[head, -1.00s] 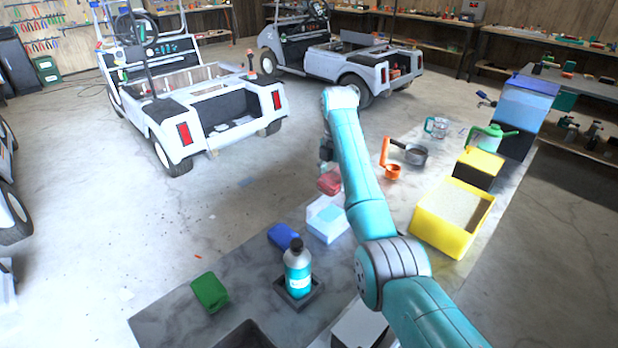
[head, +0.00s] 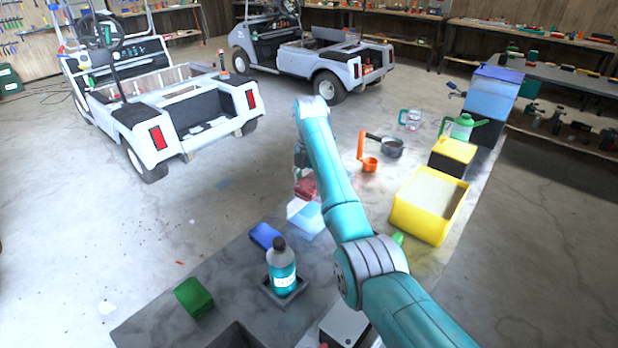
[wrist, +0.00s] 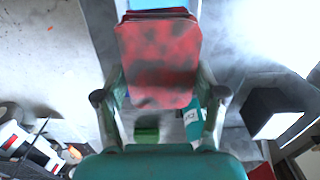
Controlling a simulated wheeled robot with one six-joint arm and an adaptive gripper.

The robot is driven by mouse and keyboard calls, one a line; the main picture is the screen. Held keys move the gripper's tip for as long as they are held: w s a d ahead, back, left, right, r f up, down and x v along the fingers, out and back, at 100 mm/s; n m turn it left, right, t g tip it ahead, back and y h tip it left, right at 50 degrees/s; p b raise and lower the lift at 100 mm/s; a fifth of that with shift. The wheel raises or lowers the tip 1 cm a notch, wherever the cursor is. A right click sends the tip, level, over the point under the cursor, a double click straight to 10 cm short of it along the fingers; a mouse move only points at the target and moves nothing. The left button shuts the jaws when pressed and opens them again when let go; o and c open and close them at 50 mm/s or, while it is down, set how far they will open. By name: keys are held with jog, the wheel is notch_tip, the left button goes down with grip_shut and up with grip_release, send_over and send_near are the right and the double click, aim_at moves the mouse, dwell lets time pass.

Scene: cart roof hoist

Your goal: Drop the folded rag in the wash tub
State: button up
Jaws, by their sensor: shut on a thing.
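The folded rag (wrist: 158,58) is red with dark smudges and fills the space between the fingers of my gripper (wrist: 160,92) in the wrist view. In the head view my gripper (head: 301,170) points down with the red rag (head: 305,188) at its tip, just above or behind a white and pale blue block (head: 306,217). I cannot tell whether the rag touches anything below. A yellow tub (head: 400,219) with a pale grey inside, which looks like the wash tub, stands to the right of my arm, apart from the gripper.
A teal bottle (head: 281,268) stands in a dark tray, with a blue block (head: 265,236) and a green block (head: 194,297) nearby.

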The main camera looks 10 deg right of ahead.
jog(key=shift+f, duration=2)
jog(key=o, duration=1.2)
notch_tip(320, 180, up, 7)
jog(key=shift+r, duration=0.2)
jog(key=shift+d, duration=0.1)
